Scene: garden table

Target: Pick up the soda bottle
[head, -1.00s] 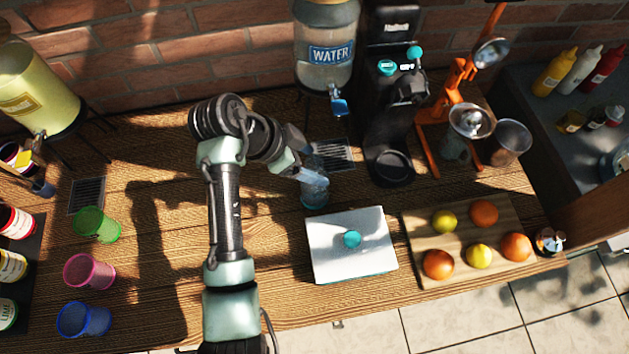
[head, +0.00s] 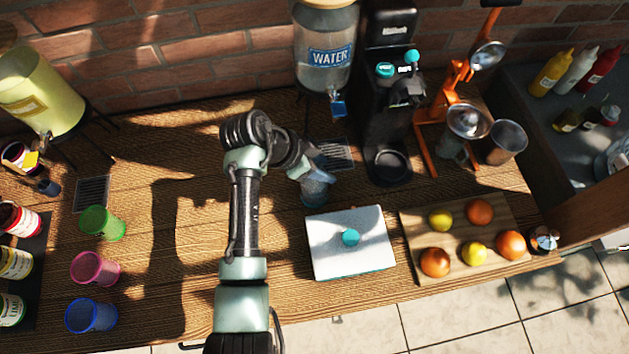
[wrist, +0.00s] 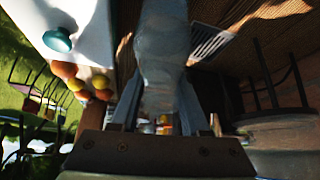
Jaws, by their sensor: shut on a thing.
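The soda bottle (head: 314,192) is clear and bluish. It is on or just above the wooden table, behind the white lidded box; I cannot tell whether its base touches the wood. My gripper (head: 322,175) is shut around the bottle from the side. In the wrist view the bottle (wrist: 163,55) sits between the two fingers of my gripper (wrist: 158,105) and fills the gap. Part of the bottle is hidden by my gripper in the head view.
The white box (head: 372,222) with a teal knob stands just in front of the bottle. The black soda machine (head: 388,120) and water dispenser (head: 325,72) stand behind. A fruit board (head: 420,232) is at right, and coloured cups, including a green cup (head: 105,226), at left.

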